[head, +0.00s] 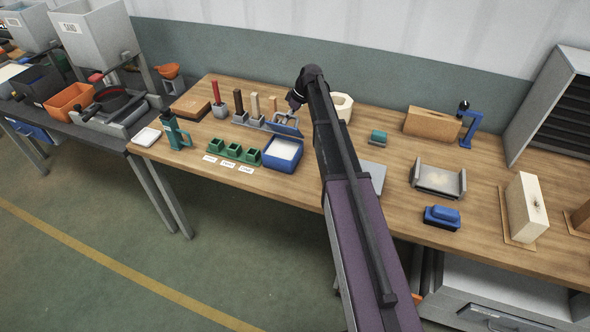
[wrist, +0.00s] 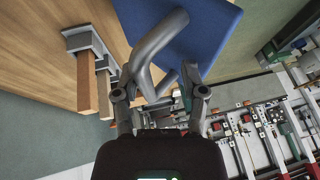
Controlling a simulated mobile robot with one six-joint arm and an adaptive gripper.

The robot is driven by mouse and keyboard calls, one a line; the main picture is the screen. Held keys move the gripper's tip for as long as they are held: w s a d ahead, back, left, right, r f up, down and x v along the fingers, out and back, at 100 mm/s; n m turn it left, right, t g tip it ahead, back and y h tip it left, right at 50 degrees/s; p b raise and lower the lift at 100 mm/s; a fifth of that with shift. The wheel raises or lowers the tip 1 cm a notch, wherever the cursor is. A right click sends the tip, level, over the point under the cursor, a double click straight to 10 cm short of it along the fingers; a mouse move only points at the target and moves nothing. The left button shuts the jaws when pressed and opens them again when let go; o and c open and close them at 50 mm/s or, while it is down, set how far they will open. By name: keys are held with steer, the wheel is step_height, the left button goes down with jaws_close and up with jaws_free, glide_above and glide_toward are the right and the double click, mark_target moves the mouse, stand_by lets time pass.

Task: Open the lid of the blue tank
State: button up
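The blue tank (head: 268,160) stands near the table's front edge in the head view, with pale white contents showing from above. Its blue lid (head: 286,124) is raised at the tank's back edge, below my gripper (head: 296,100). In the wrist view the lid (wrist: 205,35) is a blue panel with a curved grey handle (wrist: 150,45). My gripper (wrist: 158,88) has its two fingers spread, with the lower part of the handle between or just beyond them. I cannot tell whether a finger touches the handle. My arm hides part of the table.
Green boxes (head: 232,151) with labels stand left of the tank. Upright tool handles in grey holders (head: 240,117) stand close behind the lid's left. A white octagonal block (head: 342,105) stands right of my gripper. A teal device (head: 176,134) stands farther left.

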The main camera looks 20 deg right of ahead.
steer(key=shift+s+a+f+b, duration=1.75)
steer(key=shift+s+a+f, duration=0.15)
steer(key=shift+s, duration=0.7)
steer(key=p+v, duration=1.2)
steer(key=v, duration=0.1)
steer(key=shift+d+r, duration=0.15)
steer(key=shift+r, duration=0.05)
steer(key=s+a+f+m+h+b, duration=0.1)
steer(key=s+a+f+m+b, duration=0.1)
steer(key=s+f+b, duration=0.3)
steer(key=s+a+f+m+h+b, duration=0.2)
steer(key=s+f, duration=0.5)
steer(key=s, duration=0.4)
steer(key=a+m+b, duration=0.1)
steer(key=m+b, duration=0.1)
steer(key=b, duration=0.1)
steer(key=shift+a+f+g+b, duration=0.2)
steer(key=shift+a+g+b, duration=0.1)
steer(key=shift+g+b, duration=0.1)
steer(key=s+a+m+h, duration=0.1)
steer(key=s+m, duration=0.3)
steer(key=s, duration=0.7)
steer(key=shift+s+h, duration=0.25)
steer(key=shift+h, duration=0.25)
